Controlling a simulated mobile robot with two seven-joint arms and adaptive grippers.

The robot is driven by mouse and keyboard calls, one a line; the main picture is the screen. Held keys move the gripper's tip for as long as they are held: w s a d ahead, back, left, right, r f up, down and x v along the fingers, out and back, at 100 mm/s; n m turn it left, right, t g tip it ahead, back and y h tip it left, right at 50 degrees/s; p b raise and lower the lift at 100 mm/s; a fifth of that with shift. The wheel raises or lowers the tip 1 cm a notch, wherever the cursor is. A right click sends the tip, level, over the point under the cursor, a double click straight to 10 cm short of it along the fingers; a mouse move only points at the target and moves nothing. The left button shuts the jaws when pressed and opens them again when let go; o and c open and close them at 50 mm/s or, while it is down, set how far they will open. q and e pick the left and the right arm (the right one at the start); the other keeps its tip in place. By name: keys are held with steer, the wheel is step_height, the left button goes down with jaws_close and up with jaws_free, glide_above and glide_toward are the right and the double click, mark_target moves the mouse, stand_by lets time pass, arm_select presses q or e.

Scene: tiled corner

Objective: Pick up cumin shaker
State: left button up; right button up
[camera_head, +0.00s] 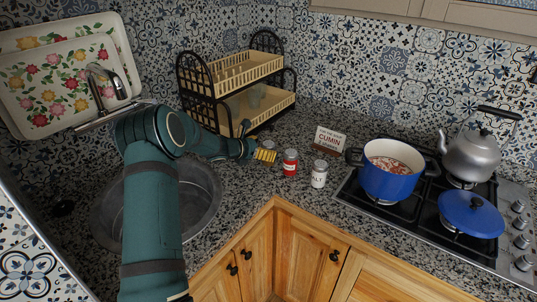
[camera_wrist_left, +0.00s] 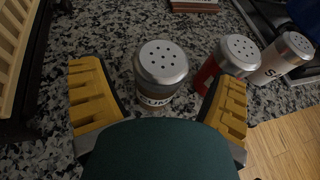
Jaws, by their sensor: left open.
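My left gripper (camera_head: 265,152) reaches over the counter from the left, its yellow fingers open. In the left wrist view, a shaker with a grey perforated metal cap and a pale, partly readable label, apparently the cumin shaker (camera_wrist_left: 161,66), stands upright between the two spread fingers (camera_wrist_left: 160,92), slightly beyond them. I see no finger pressed on it. In the head view this shaker is mostly hidden by the gripper. A red shaker (camera_head: 290,163) stands just right of the gripper; it also shows near the right finger in the wrist view (camera_wrist_left: 207,73). My right gripper is not in view.
A white salt shaker (camera_head: 319,175) stands right of the red one. A small sign reading CUMIN (camera_head: 330,140) stands behind. A two-tier rack (camera_head: 222,80) is close behind left. The sink (camera_head: 205,205) lies under my arm; a blue pot (camera_head: 390,182) sits on the stove.

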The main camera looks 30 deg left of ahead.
arm_select(q)
steer(key=shift+x, duration=1.05)
steer(key=c, duration=1.3)
